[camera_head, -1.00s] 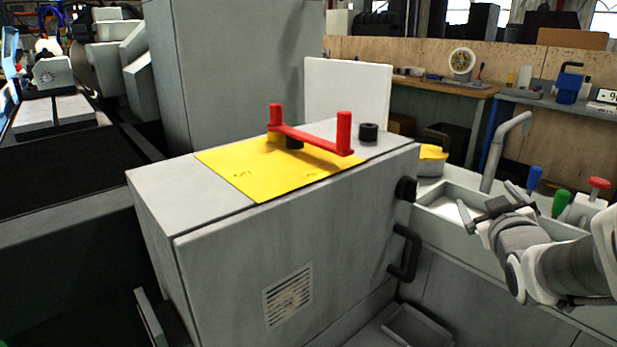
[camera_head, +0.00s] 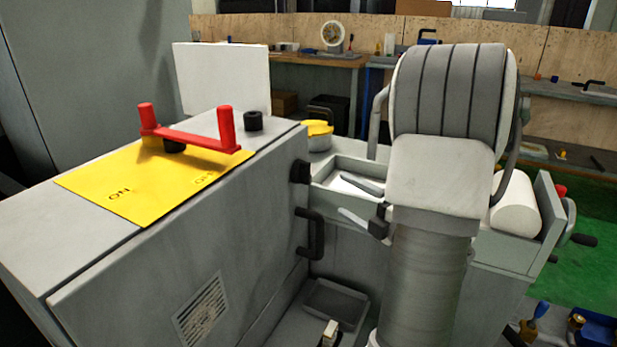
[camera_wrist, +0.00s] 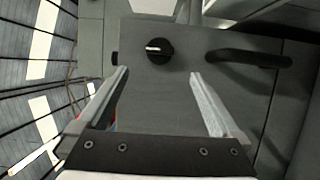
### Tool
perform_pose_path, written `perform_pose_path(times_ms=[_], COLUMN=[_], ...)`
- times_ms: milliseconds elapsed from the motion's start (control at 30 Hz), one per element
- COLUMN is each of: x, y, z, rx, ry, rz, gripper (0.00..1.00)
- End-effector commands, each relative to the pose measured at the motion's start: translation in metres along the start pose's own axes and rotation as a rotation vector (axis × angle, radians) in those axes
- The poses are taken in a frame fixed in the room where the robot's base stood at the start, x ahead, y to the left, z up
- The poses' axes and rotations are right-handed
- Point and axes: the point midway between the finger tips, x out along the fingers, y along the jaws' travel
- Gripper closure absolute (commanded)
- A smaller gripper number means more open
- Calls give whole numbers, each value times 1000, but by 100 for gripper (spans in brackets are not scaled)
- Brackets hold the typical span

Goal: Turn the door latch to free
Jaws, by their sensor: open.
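The door latch is a round black knob (camera_wrist: 160,50) with a white mark. In the wrist view the mark lies roughly level in the picture, on the knob's left half. In the head view the knob (camera_head: 300,171) shows from the side, near the upper right edge of the grey cabinet door (camera_head: 170,265). A black bar handle (camera_wrist: 250,57) is beside it, and it shows below the knob in the head view (camera_head: 312,233). My gripper (camera_wrist: 158,73) is open and empty, its fingers pointing toward the knob, apart from it. The gripper (camera_head: 341,195) also shows right of the knob.
A red lever (camera_head: 190,137) stands over a yellow plate (camera_head: 125,190) on the cabinet top. A black cap (camera_head: 253,120) sits behind it. A grey trough (camera_head: 345,167) lies beyond my gripper. A small grey tray (camera_head: 337,300) is below. My arm covers the right side.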

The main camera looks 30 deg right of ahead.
Motion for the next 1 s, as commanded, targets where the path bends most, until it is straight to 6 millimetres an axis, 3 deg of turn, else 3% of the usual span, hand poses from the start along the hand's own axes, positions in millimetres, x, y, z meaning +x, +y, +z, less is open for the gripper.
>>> perform_pose_path(times_ms=[300, 500, 700, 1000], x=[72, 106, 123, 126], y=[-1, -1, 0, 0], z=[-1, -1, 0, 0], rx=[1, 2, 3, 3], ry=[3, 0, -1, -3], rz=[1, 1, 0, 0], gripper=[0, 0, 0, 0])
